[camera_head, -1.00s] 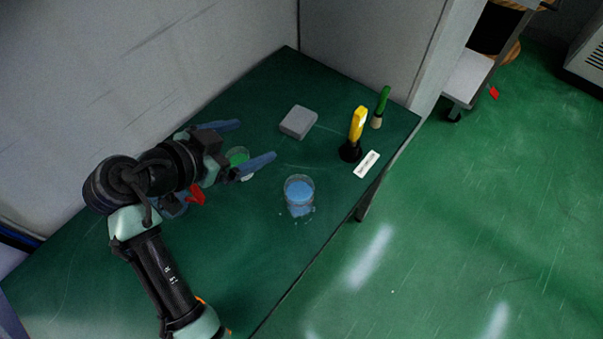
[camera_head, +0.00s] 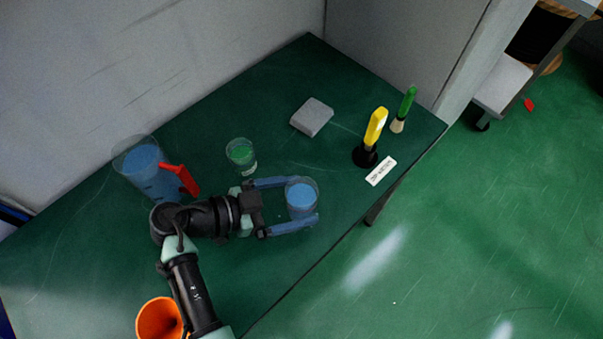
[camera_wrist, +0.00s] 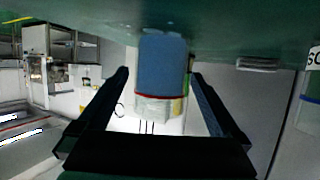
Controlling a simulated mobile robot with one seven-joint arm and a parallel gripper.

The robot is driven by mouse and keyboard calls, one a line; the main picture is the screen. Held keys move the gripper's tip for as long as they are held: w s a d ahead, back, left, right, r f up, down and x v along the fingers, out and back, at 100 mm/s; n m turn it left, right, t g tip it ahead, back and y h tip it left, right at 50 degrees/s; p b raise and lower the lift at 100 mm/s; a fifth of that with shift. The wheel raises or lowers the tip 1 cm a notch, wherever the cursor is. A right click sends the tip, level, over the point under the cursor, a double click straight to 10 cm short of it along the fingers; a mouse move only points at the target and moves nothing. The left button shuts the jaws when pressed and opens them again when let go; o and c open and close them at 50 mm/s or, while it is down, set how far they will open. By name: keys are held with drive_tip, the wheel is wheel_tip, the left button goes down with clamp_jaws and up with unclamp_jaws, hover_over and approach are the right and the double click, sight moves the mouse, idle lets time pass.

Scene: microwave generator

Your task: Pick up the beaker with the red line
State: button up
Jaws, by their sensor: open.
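A clear beaker with blue contents (camera_head: 301,197) stands on the green table. In the wrist view, where the scene appears upside down, the same beaker (camera_wrist: 162,65) shows a thin red line around it. My gripper (camera_head: 308,203) is open, with one blue finger on either side of the beaker. In the wrist view the fingers of my gripper (camera_wrist: 160,76) flank the beaker with visible gaps. The beaker looks upright. I cannot tell whether the far finger touches it in the head view.
A smaller beaker with green contents (camera_head: 241,155) stands behind my gripper. A large blue-filled container (camera_head: 143,168), a red object (camera_head: 181,178) and an orange cup (camera_head: 160,320) are at left.

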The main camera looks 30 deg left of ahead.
sight(315, 195)
drive_tip(key=x, duration=0.4)
drive_tip(key=shift+w+d, duration=0.15)
drive_tip(key=shift+d, duration=0.05)
drive_tip(key=shift+c, duration=0.3)
drive_tip(key=c, duration=1.2)
drive_tip(key=shift+r, duration=0.1)
drive_tip(key=shift+c, duration=0.8)
drive_tip(key=shift+r, duration=0.2)
